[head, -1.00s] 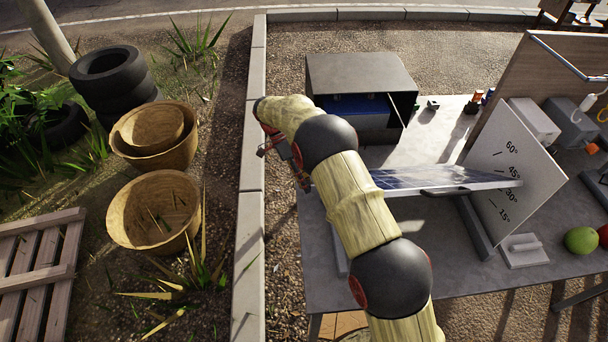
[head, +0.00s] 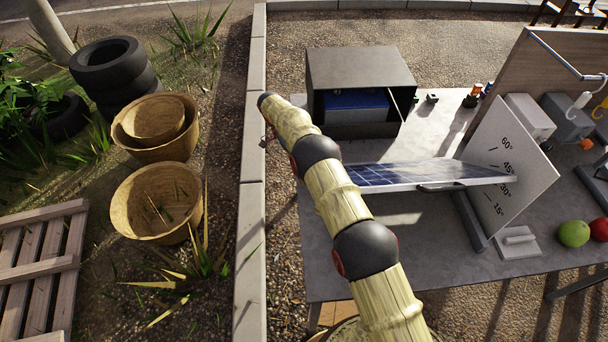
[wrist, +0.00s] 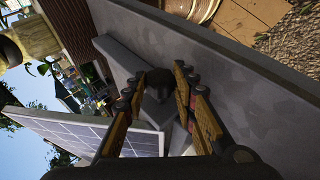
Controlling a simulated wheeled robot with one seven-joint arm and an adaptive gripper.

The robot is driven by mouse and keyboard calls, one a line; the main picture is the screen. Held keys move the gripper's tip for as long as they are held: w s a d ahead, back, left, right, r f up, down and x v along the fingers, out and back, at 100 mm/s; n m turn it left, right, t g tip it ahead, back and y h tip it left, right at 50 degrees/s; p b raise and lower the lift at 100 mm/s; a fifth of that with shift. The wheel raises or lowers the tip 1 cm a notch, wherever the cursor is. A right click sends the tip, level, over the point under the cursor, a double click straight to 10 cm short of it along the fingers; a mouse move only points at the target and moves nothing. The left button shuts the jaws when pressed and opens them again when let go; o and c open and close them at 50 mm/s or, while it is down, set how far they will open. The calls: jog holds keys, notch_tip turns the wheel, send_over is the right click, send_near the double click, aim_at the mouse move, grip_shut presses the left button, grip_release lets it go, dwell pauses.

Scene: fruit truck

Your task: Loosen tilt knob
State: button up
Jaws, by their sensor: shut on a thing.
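The tilt knob (wrist: 157,88) shows in the wrist view as a dark rounded piece between the fingers of my gripper (wrist: 158,86). The fingers are shut on its two sides. The blue solar panel (head: 405,173) is tilted on its stand beside the white angle board (head: 508,175), its near right edge between the 30° and 45° marks. The panel also shows at the lower left of the wrist view (wrist: 65,135). In the head view my arm covers most of the gripper and the knob is hidden.
A grey open-fronted box (head: 360,85) stands on the table (head: 400,265) behind the panel. A white block with a handle (head: 517,243) and a green fruit (head: 573,234) are at the right. Wicker baskets (head: 155,205) and tyres (head: 112,75) lie left of the kerb.

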jog(key=shift+w, duration=0.1)
dwell(0.3)
jog(key=o, duration=1.2)
jog(key=shift+c, duration=0.2)
jog(key=shift+r+t+b, duration=0.1)
jog(key=shift+t+b, duration=0.3)
jog(key=shift+t, duration=0.4)
jog(key=shift+s+t, duration=0.2)
jog(key=shift+t, duration=0.2)
jog(key=m+t+b, duration=0.1)
jog(key=t+b, duration=0.1)
jog(key=b, duration=0.1)
jog(key=shift+s, duration=0.15)
jog(key=t+b, duration=0.1)
jog(key=b, duration=0.2)
jog(key=t+b, duration=0.2)
jog(key=b, duration=0.1)
jog(key=shift+s+m+y+b, duration=0.2)
jog(key=shift+m+y+b, duration=0.1)
jog(key=t+b, duration=0.2)
jog(key=b, duration=0.4)
jog(key=shift+s+t, duration=0.15)
jog(key=shift+t, duration=0.15)
jog(key=shift+m+b, duration=0.3)
jog(key=shift+b, duration=0.5)
